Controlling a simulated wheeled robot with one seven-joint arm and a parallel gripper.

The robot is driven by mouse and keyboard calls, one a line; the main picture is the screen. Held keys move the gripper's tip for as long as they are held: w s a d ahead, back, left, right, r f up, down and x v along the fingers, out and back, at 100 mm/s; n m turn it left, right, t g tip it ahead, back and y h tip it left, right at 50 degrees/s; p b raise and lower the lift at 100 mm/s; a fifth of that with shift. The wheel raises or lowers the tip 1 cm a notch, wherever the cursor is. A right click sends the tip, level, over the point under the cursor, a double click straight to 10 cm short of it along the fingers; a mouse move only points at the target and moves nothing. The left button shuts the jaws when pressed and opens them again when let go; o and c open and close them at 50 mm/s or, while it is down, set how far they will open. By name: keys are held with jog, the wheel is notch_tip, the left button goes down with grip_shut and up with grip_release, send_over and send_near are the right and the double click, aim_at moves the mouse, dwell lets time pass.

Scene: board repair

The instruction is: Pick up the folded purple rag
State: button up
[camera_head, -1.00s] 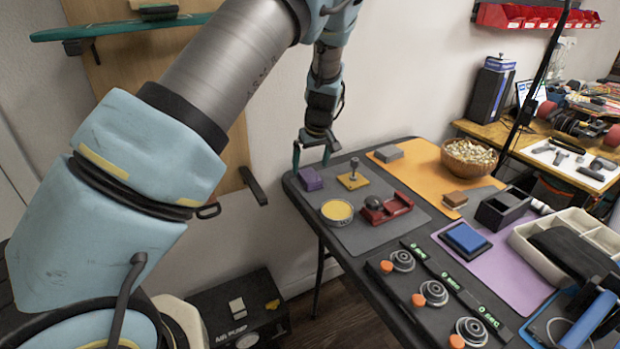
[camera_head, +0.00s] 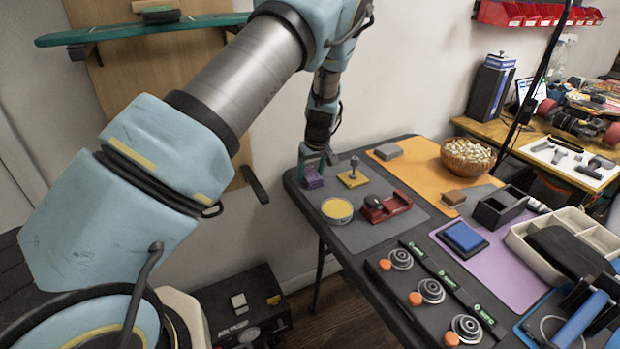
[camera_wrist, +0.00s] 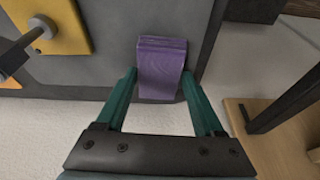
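The folded purple rag (camera_head: 312,178) lies on the grey mat (camera_head: 360,237) at the table's far left corner. It also shows in the wrist view (camera_wrist: 161,66), near the table edge. My gripper (camera_head: 316,164) is down at the rag, pointing downward. In the wrist view its two green fingers (camera_wrist: 160,88) are spread apart, one on each side of the rag's near end. A gap shows between each finger and the rag there. Whether the fingertips are at the rag's height is hard to tell.
Close by on the mat are a yellow plate with a dark knob (camera_head: 353,178), a yellow round tin (camera_head: 337,211) and a red holder (camera_head: 386,208). A grey block (camera_head: 388,151) lies on the orange mat. A wall stands close behind the table.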

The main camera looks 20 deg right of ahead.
aim_at(311, 174)
jog(key=c, duration=0.9)
jog(key=shift+o, duration=0.2)
notch_tip(311, 174, up, 10)
jog(key=b, duration=0.2)
